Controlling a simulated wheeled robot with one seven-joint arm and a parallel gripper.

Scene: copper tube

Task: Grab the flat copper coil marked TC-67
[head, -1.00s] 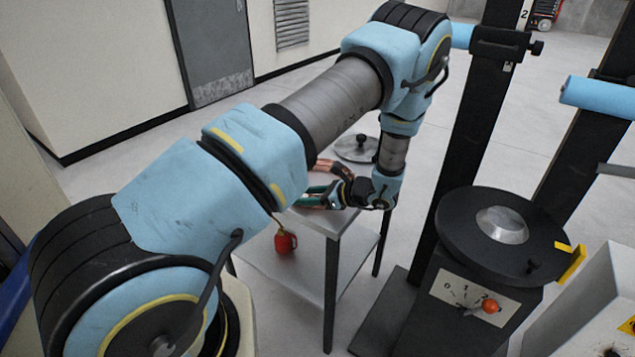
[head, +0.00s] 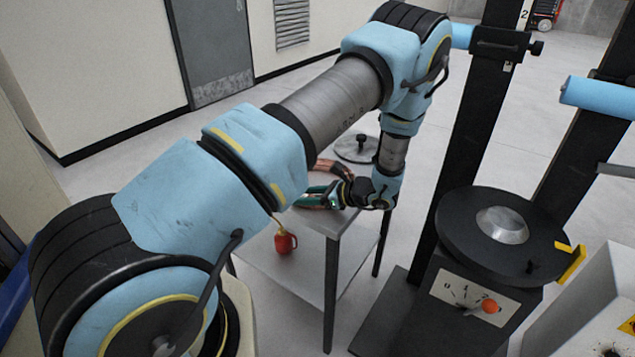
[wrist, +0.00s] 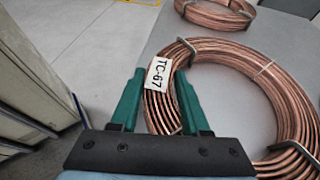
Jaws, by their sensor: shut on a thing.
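The flat copper coil marked TC-67 (wrist: 268,72) lies on a grey table top in the wrist view. It is a ring of several bright copper turns bound with metal clips, with a white TC-67 tag (wrist: 158,75) on its left edge. My gripper (wrist: 160,88) has its green fingers on either side of the coil's left rim, at the tag, and is shut on it. In the head view my gripper (head: 316,196) is low over the table, and my arm hides much of the coil.
A second copper coil (wrist: 216,12) lies farther back on the table (wrist: 222,88). In the head view a grey disc with a black knob (head: 357,150) is behind my wrist. A red container (head: 285,243) is below, and a black turntable stand (head: 465,240) is to the right.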

